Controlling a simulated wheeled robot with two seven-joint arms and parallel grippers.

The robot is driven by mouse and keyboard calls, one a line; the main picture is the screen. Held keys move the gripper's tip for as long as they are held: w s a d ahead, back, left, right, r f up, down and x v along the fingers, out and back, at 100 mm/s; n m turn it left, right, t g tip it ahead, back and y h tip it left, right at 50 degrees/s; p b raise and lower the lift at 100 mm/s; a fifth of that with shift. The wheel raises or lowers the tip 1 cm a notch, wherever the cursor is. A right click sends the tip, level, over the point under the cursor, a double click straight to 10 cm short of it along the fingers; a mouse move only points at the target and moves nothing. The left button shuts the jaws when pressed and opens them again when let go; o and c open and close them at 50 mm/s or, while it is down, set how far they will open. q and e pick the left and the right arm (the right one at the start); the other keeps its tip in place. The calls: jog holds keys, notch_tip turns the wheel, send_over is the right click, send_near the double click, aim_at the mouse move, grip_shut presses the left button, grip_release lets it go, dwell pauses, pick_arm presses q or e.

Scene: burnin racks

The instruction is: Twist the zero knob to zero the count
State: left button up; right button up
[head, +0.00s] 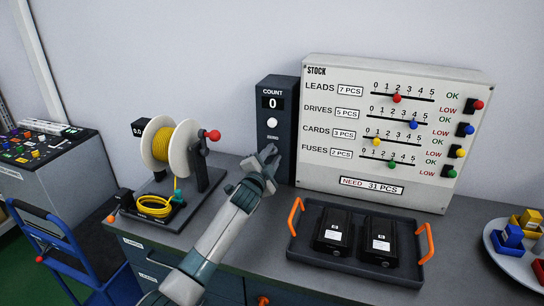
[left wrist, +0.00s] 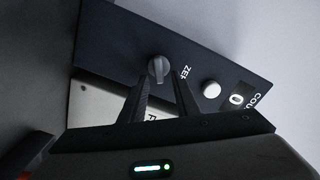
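The dark count box (head: 285,90) stands against the wall, left of the stock board. Its display (head: 273,103) reads 0, with a white round button (head: 272,123) below it. In the left wrist view the grey zero knob (left wrist: 158,68) sits on the box (left wrist: 120,45) beside the partly covered "ZERO" lettering. In the head view my gripper hides the knob. My left gripper (head: 268,154) is at the lower front of the box. In the wrist view its fingers (left wrist: 163,82) are apart, with the knob at the gap near their tips. I cannot tell whether they touch it. My right gripper is out of view.
The stock board (head: 320,180) with sliders stands close on the right. A cable reel (head: 160,145) is on the left. A tray (head: 340,270) with orange handles holds two black boxes.

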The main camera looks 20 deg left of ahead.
pick_arm(q)
jog(key=shift+s, duration=0.15)
